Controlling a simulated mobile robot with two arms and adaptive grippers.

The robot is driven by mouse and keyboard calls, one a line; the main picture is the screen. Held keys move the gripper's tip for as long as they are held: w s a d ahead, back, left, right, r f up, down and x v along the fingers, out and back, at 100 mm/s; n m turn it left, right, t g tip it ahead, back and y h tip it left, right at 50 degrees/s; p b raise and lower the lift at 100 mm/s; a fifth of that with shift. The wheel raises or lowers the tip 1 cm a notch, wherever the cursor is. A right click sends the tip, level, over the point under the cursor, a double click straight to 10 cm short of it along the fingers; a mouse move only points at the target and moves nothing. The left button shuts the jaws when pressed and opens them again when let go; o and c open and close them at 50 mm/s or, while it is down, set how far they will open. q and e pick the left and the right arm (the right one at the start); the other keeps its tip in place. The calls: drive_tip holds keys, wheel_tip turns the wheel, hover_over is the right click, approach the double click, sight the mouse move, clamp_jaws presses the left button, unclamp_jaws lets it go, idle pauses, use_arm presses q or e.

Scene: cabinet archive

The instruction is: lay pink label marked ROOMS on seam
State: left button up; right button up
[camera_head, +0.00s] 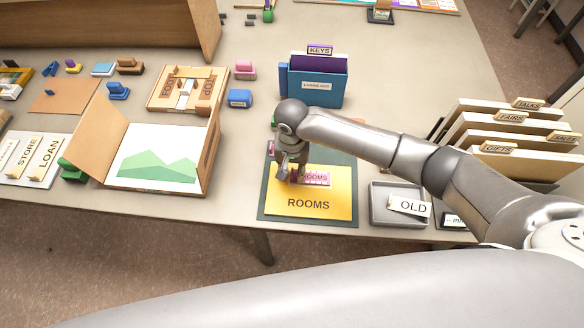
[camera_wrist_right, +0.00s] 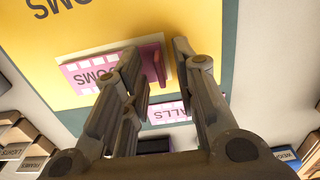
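The pink label marked ROOMS (camera_head: 318,179) lies on a yellow sheet (camera_head: 308,204) that also bears the word ROOMS. In the right wrist view the pink label (camera_wrist_right: 85,74) lies over a pale rectangle, with a raised pink grip (camera_wrist_right: 158,64) at one end. My right gripper (camera_head: 290,172) is low over the label's left end. In the wrist view its fingers (camera_wrist_right: 157,58) are apart on either side of the raised grip, with a visible gap. The seam cannot be made out clearly. My left gripper is not in view.
A second pink label (camera_wrist_right: 170,112), ending in ALLS, lies close by. The sheet rests on a dark green mat (camera_head: 268,207). A grey tray (camera_head: 378,214) with an OLD label stands right, and a blue KEYS holder (camera_head: 318,88) stands behind. Upright folders (camera_head: 505,145) stand far right.

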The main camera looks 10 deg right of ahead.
wheel_tip(320, 180, up, 3)
drive_tip(key=p, duration=0.3)
drive_tip(key=shift+f, duration=0.2)
drive_tip(key=shift+r, duration=2.2)
wheel_tip(320, 180, up, 12)
